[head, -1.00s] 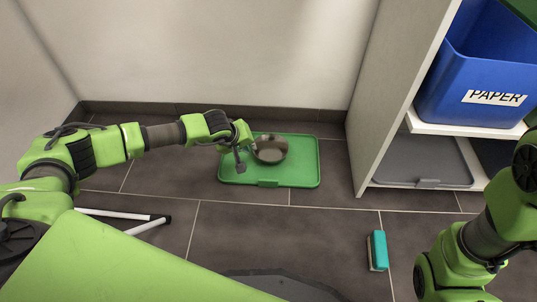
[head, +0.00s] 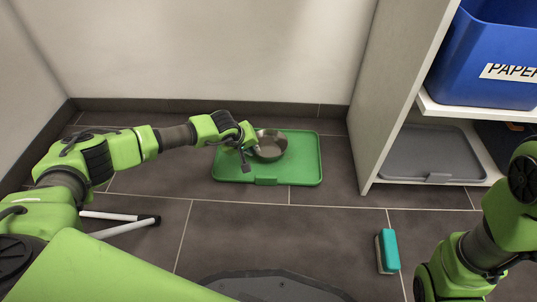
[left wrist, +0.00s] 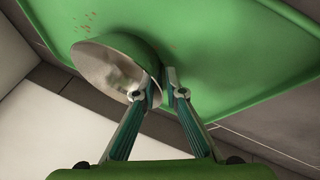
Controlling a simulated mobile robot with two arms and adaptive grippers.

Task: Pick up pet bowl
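The metal pet bowl (head: 271,146) is over the green tray (head: 303,168) on the floor and looks tilted. In the left wrist view the bowl (left wrist: 105,68) is at the left, its hollow facing the lower left. My left gripper (head: 250,155) is at the bowl's left side. In the left wrist view the fingers (left wrist: 163,88) are close together with the bowl's wall pinched between them. Whether the bowl still touches the tray is hard to tell. My right arm shows at the lower right; its gripper is out of view.
A shelf unit (head: 388,100) stands at the right with a blue paper bin (head: 485,45) above and a grey tray (head: 430,150) below. A teal brush (head: 388,251) lies on the floor. White poles (head: 118,220) lie at the left. Walls close off the back and left.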

